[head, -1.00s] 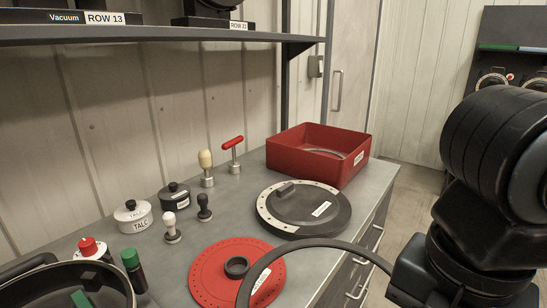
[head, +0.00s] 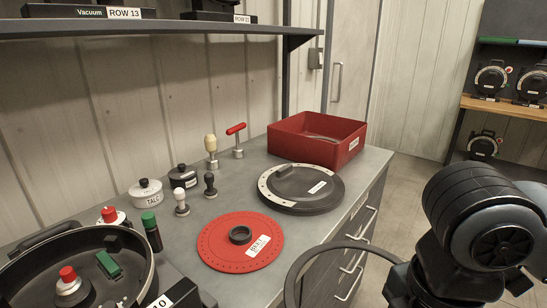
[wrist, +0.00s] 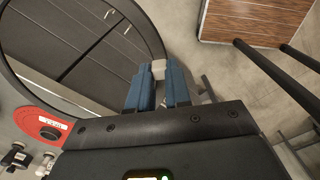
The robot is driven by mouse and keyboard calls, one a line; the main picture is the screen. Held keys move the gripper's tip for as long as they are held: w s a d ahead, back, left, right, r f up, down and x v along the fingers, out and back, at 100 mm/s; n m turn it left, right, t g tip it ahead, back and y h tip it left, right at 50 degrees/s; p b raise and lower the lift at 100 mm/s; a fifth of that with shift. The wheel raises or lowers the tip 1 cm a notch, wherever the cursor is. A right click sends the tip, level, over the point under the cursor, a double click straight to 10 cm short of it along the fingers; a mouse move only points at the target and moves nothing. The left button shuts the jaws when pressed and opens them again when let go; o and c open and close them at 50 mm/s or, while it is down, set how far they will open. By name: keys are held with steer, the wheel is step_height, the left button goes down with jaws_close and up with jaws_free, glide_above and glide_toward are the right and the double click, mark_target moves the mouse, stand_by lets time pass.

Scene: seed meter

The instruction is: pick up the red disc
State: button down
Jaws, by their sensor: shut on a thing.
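The red disc (head: 218,252) lies flat on the grey bench in the head view. It has small holes around its rim, a black hub ring (head: 240,235) in its middle and a white label. Part of the disc (wrist: 28,118) shows at the left edge of the wrist view. My gripper (wrist: 157,78), with blue fingers, is shut on a large thin black ring (wrist: 25,82). The ring (head: 296,268) also shows in the head view, held out past the bench's front edge, to the right of the disc. My fingertips are hidden in the head view.
A black-lidded plate (head: 300,207) and a red bin (head: 361,152) stand behind the disc. Left are a black pan (head: 148,262), a green-capped bottle (head: 152,235), a talc pot (head: 146,195) and several hand tools. A shelf (head: 165,28) hangs above.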

steer(key=w+d+f+m, duration=0.1)
steer(key=w+f+m, duration=0.2)
steer(key=f+m, duration=0.4)
steer(key=w+d+f+m, duration=0.2)
steer(key=w+f+m, duration=0.1)
steer(key=f+m, duration=0.4)
steer(key=w+d+f+m, duration=0.2)
steer(key=f+m, duration=0.4)
steer(key=f, duration=0.6)
steer(key=shift+w+f+m, duration=0.3)
steer(key=shift+w+m, duration=0.1)
steer(key=shift+w, duration=0.15)
